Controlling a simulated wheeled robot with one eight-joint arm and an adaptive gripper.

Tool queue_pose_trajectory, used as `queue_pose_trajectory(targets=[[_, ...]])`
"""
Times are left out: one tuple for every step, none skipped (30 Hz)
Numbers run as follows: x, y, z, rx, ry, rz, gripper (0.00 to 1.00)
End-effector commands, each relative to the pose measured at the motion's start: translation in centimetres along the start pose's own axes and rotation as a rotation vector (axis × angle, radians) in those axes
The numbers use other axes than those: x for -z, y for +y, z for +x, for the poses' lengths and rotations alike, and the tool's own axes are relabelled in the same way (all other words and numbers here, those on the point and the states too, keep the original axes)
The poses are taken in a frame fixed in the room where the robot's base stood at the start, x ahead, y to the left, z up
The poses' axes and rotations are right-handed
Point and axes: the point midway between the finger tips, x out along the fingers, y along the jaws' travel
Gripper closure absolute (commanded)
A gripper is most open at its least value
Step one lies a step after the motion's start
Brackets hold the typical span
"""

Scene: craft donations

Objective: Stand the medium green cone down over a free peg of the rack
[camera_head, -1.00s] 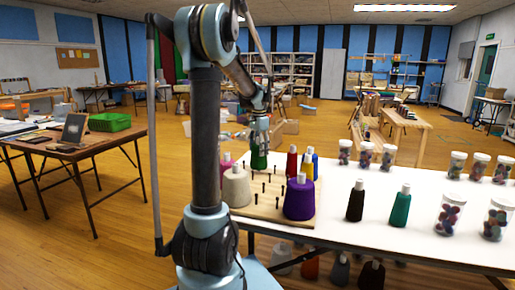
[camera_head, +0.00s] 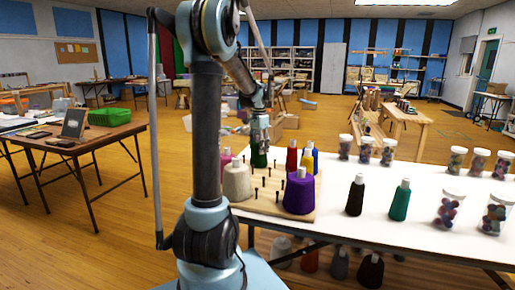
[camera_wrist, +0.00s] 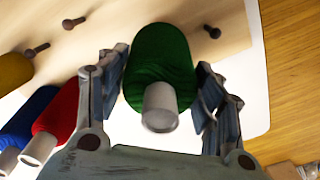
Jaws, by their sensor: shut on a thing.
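My gripper (camera_head: 259,148) is shut on a green cone (camera_head: 259,160) at the far side of the rack. In the wrist view the green cone (camera_wrist: 160,65) sits between the two fingers, its pale tip toward the camera. The pale wooden rack (camera_head: 250,208) stands on the white table with several bare dark pegs (camera_head: 266,182). The wrist view shows bare pegs (camera_wrist: 73,22) left of the cone and another peg (camera_wrist: 212,31) to its right. The cone hides what is under it, so I cannot tell whether it is around a peg.
On the rack stand purple (camera_head: 299,193), cream (camera_head: 237,182), pink (camera_head: 225,160), red (camera_head: 292,158), yellow (camera_head: 306,164) and blue (camera_head: 315,158) cones. A black cone (camera_head: 356,197) and a teal cone (camera_head: 400,203) stand right on the white table (camera_head: 330,215), with several button jars (camera_head: 450,208).

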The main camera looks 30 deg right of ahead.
Motion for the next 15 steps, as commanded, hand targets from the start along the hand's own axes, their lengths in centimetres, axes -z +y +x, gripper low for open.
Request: queue_pose_trajectory(targets=[[0.00, -0.01, 0.05, 0.000, 0.000, 0.000, 0.68], [0.01, -0.01, 0.09, 0.000, 0.000, 0.000, 0.68], [0.01, -0.01, 0.13, 0.000, 0.000, 0.000, 0.68], [0.01, -0.01, 0.17, 0.000, 0.000, 0.000, 0.68], [0.01, -0.01, 0.20, 0.000, 0.000, 0.000, 0.68], [0.01, -0.01, 0.25, 0.000, 0.000, 0.000, 0.68], [0.01, -0.01, 0.29, 0.000, 0.000, 0.000, 0.68], [0.01, -0.01, 0.32, 0.000, 0.000, 0.000, 0.68], [0.00, -0.01, 0.37, 0.000, 0.000, 0.000, 0.68], [0.01, -0.01, 0.40, 0.000, 0.000, 0.000, 0.68], [0.00, 0.00, 0.42, 0.000, 0.000, 0.000, 0.37], [0.00, -0.01, 0.41, 0.000, 0.000, 0.000, 0.28], [0.00, -0.01, 0.41, 0.000, 0.000, 0.000, 0.21], [0.00, 0.00, 0.41, 0.000, 0.000, 0.000, 0.16], [0.00, 0.00, 0.41, 0.000, 0.000, 0.000, 0.16]])
